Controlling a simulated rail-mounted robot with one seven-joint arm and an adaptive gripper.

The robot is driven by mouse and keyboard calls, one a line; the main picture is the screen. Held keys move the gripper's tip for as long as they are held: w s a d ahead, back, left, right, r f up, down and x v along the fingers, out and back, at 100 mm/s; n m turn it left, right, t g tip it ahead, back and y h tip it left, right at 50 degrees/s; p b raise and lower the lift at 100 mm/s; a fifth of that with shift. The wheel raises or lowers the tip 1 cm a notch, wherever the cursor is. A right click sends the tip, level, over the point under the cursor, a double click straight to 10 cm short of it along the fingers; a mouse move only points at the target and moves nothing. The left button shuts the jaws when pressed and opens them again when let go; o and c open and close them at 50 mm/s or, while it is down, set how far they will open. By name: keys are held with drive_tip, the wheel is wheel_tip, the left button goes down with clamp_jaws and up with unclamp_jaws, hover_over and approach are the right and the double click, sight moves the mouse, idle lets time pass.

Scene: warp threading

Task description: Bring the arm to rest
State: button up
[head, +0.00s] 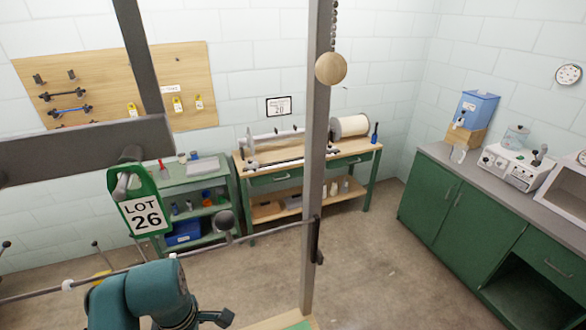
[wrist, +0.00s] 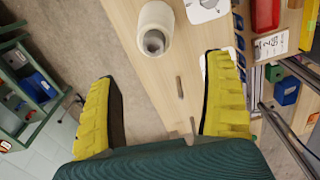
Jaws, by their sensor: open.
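My gripper (wrist: 162,72) shows in the wrist view with its two yellow ridged fingers spread wide apart. It is open, and nothing is between the fingers. Beyond the fingers lie a wooden surface and, to its left, the concrete floor. In the head view my teal arm (head: 140,298) is at the lower left. The fingers cannot be made out there.
In the wrist view a white hollow cylinder (wrist: 155,28) stands on the wooden surface (wrist: 125,15), near a red bin (wrist: 265,14) and a blue box (wrist: 286,91). The head view shows a hanging LOT 26 tag (head: 142,214), a grey post (head: 315,150) and green cabinets (head: 430,190).

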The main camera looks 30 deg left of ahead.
drive_tip(key=w+d+r+m+t+y, duration=0.1)
drive_tip(key=w+d+m, duration=0.2)
drive_tip(key=w+d, duration=0.45)
drive_tip(key=w+d+r+m+t, duration=0.1)
drive_tip(key=w+d+m+t, duration=0.15)
drive_tip(key=w+d, duration=0.5)
drive_tip(key=w+d+r+m+t, duration=0.3)
drive_tip(key=d+r+m, duration=0.15)
drive_tip(key=d, duration=0.25)
drive_tip(key=w+d+r+m+t, duration=0.3)
drive_tip(key=d+r, duration=0.2)
drive_tip(key=d, duration=0.3)
drive_tip(key=s+d+r+m+t+h, duration=0.1)
drive_tip(key=s+d+r+m+t, duration=0.1)
drive_tip(key=d+r+m+t, duration=0.6)
drive_tip(key=s+r+m+t, duration=0.2)
drive_tip(key=s+r+m, duration=0.1)
drive_tip(key=r, duration=0.6)
drive_tip(key=s+r+m+t, duration=0.2)
drive_tip(key=s+r+m, duration=0.2)
drive_tip(key=r, duration=0.5)
drive_tip(key=shift+s+r+t, duration=0.35)
drive_tip(key=shift+s+r, duration=0.05)
drive_tip(key=shift+s, duration=0.45)
